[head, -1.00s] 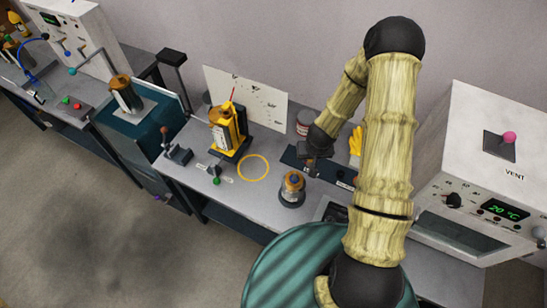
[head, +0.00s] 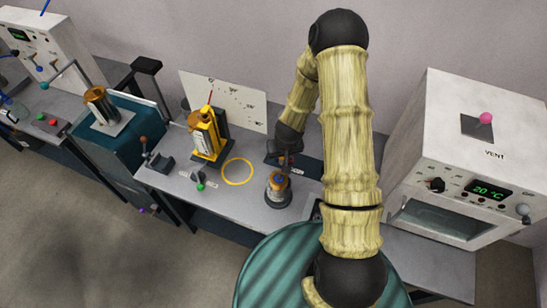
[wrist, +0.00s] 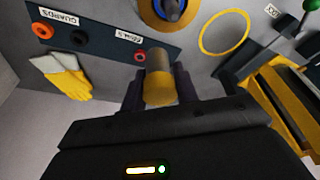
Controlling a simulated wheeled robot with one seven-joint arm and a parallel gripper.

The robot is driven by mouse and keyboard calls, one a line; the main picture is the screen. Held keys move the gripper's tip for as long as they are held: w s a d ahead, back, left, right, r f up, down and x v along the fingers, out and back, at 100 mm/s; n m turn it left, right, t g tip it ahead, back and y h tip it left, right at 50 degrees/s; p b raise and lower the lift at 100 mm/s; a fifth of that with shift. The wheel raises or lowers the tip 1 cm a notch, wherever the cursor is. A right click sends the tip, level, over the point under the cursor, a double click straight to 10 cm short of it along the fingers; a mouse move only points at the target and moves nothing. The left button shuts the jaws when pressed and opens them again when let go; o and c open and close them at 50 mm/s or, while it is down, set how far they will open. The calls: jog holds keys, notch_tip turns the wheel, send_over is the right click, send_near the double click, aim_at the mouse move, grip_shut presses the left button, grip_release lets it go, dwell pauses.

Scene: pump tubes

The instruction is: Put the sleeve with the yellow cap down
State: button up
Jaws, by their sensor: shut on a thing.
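My gripper (wrist: 160,88) is shut on the sleeve with the yellow cap (wrist: 160,93). The sleeve's grey-brown body (wrist: 158,60) shows between the dark fingers in the wrist view, its yellow cap end toward the wrist. In the head view my gripper (head: 287,158) is over the bench, just behind a round stand (head: 278,198) with a copper and blue top. The held sleeve cannot be made out there. A dark labelled strip (wrist: 100,38) with red and black rings lies beneath the sleeve in the wrist view. I cannot tell the gap below the sleeve.
A yellow circle (head: 237,171) marks bare bench left of the stand. A yellow device (head: 205,135) stands behind it, further left. A yellow glove (wrist: 62,76) lies near the strip. A white oven (head: 465,160) stands on the right. My arm hides part of the bench.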

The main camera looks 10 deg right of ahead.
jog(key=w+n+b, duration=0.2)
jog(key=w+b, duration=0.8)
jog(key=b, duration=0.6)
jog(key=shift+d+y, duration=0.15)
jog(key=shift+y, duration=0.15)
jog(key=shift+s+f, duration=0.1)
jog(key=shift+f, duration=0.05)
notch_tip(320, 180, down, 14)
jog(key=shift+w, duration=0.35)
